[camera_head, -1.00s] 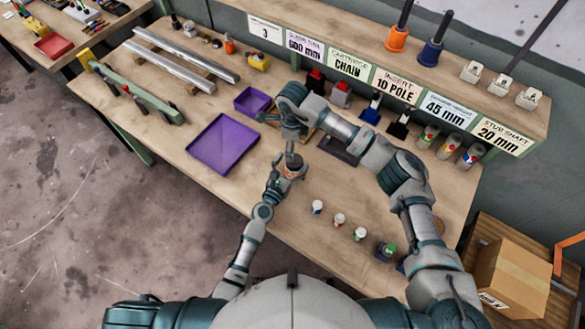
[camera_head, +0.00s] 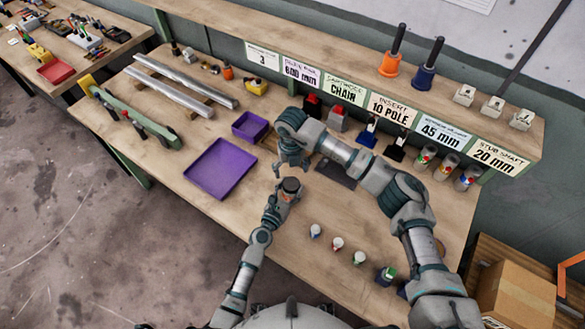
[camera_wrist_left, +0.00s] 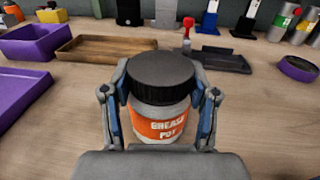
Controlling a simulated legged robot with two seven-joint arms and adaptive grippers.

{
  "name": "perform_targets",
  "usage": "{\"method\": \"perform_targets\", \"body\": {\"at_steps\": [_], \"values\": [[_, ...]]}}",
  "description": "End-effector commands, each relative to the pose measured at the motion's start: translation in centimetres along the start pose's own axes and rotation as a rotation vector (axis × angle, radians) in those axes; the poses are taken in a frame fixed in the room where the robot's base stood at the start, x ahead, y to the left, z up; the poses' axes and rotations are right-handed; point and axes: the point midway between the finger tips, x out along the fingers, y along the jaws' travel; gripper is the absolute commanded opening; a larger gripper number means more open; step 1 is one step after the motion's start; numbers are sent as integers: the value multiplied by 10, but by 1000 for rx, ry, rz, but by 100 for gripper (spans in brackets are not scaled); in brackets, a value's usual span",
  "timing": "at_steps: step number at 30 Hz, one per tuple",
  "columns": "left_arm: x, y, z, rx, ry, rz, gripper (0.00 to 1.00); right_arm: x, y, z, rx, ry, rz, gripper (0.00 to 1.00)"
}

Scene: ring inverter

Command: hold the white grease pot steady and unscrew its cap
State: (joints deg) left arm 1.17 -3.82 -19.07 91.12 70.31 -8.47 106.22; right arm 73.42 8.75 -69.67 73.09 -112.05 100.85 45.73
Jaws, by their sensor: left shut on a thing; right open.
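The white grease pot (camera_wrist_left: 165,122) has an orange label and a black ribbed cap (camera_wrist_left: 162,77), which sits on top of it. My left gripper (camera_wrist_left: 163,115) is shut around the pot's body below the cap, and the pot stands upright in it. In the head view the left gripper (camera_head: 284,198) is near the middle front of the bench, with the dark cap (camera_head: 291,185) facing up. My right gripper (camera_head: 291,166) is open and empty. It hangs just above and behind the cap, apart from it.
A purple tray (camera_head: 221,168) and a small purple bin (camera_head: 250,126) lie left of the grippers. A dark tray (camera_head: 336,172) lies to the right. Several small pots, one being a white pot (camera_head: 315,231), stand at the front right. Label signs line the shelf behind.

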Motion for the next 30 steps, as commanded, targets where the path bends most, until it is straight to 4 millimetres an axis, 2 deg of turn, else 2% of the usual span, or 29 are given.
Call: {"method": "perform_targets", "body": {"at_steps": [12, 18, 24, 30], "values": [[0, 0, 0, -1, 1, -1, 0, 0, -3, 2, 1155, 3, -1, 81], [0, 0, -1, -1, 1, -1, 0, 0, -4, 2, 1642, 5, -1, 81], [0, 0, -1, 0, 1, 0, 0, 0, -5, 2, 1927, 7, -2, 81], [0, 0, -1, 0, 1, 0, 0, 10, -5, 2, 2004, 8, -6, 81]]}}
